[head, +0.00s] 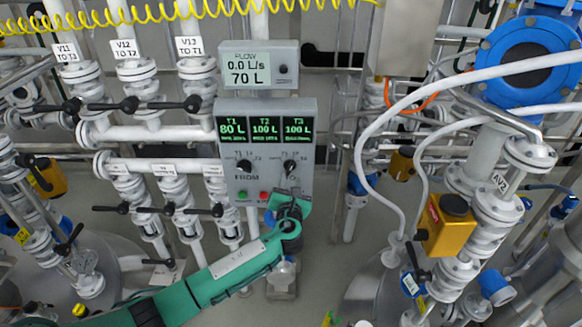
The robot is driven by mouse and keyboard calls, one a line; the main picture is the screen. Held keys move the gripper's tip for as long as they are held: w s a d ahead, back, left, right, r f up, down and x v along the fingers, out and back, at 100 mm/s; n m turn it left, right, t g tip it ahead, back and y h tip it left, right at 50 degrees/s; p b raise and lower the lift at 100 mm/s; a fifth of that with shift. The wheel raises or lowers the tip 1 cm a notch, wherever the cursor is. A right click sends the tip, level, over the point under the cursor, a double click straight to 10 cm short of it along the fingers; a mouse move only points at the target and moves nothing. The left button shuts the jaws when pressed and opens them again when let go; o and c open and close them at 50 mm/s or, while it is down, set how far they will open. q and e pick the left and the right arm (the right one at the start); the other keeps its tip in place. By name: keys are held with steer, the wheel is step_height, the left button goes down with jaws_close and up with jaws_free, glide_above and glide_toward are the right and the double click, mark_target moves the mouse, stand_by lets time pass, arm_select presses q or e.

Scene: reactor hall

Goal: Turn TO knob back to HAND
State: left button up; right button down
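The grey control box (267,108) hangs in the middle of the head view, with three green displays reading T1 80 L, T2 100 L and T3 100 L. The FROM knob (244,165) is dark and sits at the lower left of its face. The TO knob (290,168) is at the lower right, and its pointer direction is too small to tell. My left gripper (291,192) is at the TO knob's lower side and hides the lettering below it. I cannot tell whether its fingers touch the knob or are closed. My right gripper is not in view.
A green button (243,196) and a red button (264,196) sit just left of my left gripper. A flow display (259,68) reads 0.0 L/s and 70 L above. Valves and pipes (150,136) fill the left. A yellow actuator (446,226) and white hoses stand right.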

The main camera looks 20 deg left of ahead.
mark_target(290, 170)
arm_select(q)
steer(key=shift+p+x, duration=0.6)
steer(key=shift+x, duration=2.6)
steer(key=shift+f, duration=0.1)
jaws_close()
